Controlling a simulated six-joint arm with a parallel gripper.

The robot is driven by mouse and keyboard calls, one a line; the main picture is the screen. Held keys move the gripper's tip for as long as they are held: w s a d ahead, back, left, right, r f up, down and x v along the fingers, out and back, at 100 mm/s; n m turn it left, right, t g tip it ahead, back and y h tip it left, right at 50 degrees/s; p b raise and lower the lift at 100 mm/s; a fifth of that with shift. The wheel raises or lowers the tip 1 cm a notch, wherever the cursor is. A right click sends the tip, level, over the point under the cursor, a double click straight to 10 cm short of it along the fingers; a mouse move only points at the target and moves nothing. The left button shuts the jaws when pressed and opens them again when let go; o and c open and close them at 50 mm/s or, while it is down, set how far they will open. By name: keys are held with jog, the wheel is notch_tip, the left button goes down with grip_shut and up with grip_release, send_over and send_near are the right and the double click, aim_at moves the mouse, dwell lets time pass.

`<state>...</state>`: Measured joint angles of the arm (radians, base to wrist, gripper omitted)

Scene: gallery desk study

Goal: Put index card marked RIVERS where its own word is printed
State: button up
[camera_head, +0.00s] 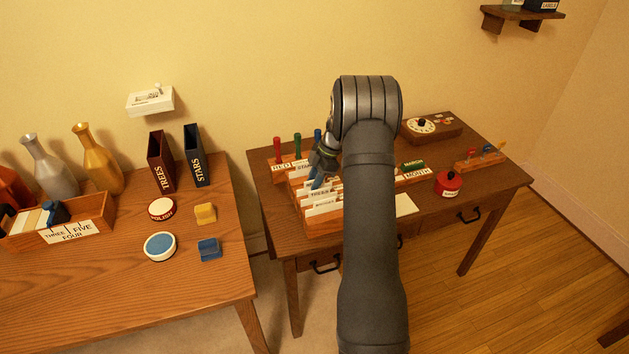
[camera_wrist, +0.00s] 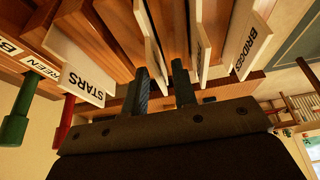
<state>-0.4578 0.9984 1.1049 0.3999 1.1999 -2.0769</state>
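A stepped wooden card rack (camera_head: 334,222) on the right-hand desk holds several white cards. A STARS card (camera_wrist: 78,68) and a BRIDGES card (camera_wrist: 246,44) can be read in the wrist view; a card that seems to read TREES (camera_head: 319,194) shows in the head view. Between them, cards stand nearly edge-on, their words hidden. I cannot read RIVERS anywhere. My gripper (camera_wrist: 162,88) is at the rack, its two blue-grey fingers apart, with the edge of a white card (camera_wrist: 157,55) appearing between them; I cannot tell whether they touch it. My gripper (camera_head: 318,178) is partly hidden by my arm in the head view.
Red, green and blue handled pegs (camera_head: 297,145) stand behind the rack. A red round tin (camera_head: 449,184), a MONTH rack (camera_head: 417,174) and a dial box (camera_head: 432,128) lie to the right. The left desk (camera_head: 110,280) holds TREES and STARS files (camera_head: 161,165), vases and tins.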

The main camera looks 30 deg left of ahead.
jog(key=v, duration=1.2)
jog(key=x, duration=1.2)
jog(key=shift+r, duration=1.85)
